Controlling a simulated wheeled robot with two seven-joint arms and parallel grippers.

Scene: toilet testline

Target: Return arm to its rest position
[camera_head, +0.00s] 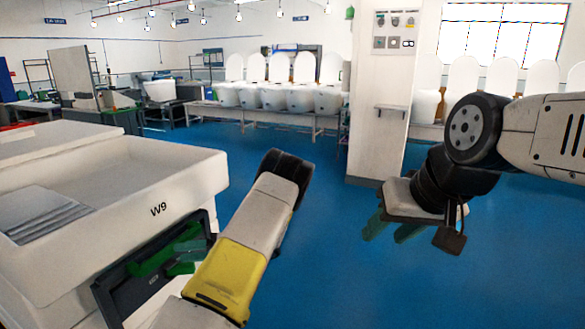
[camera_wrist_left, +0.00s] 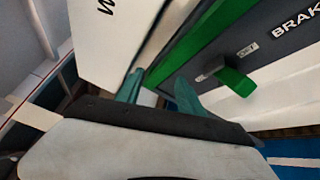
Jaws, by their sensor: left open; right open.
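My left arm (camera_head: 235,265) reaches up from the bottom middle of the head view, beside the white cart. My left gripper (camera_head: 184,258) is partly hidden by the arm, close to the cart's dark panel. My right gripper (camera_head: 395,228) hangs at the right over the blue floor, green fingers apart and empty.
The white cart (camera_head: 180,160) marked W9 has an open tray on top and stands close to my left arm. A white pillar (camera_head: 380,140) stands ahead. Tables with several toilets (camera_head: 285,97) line the back. The blue floor (camera_head: 340,270) between is clear.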

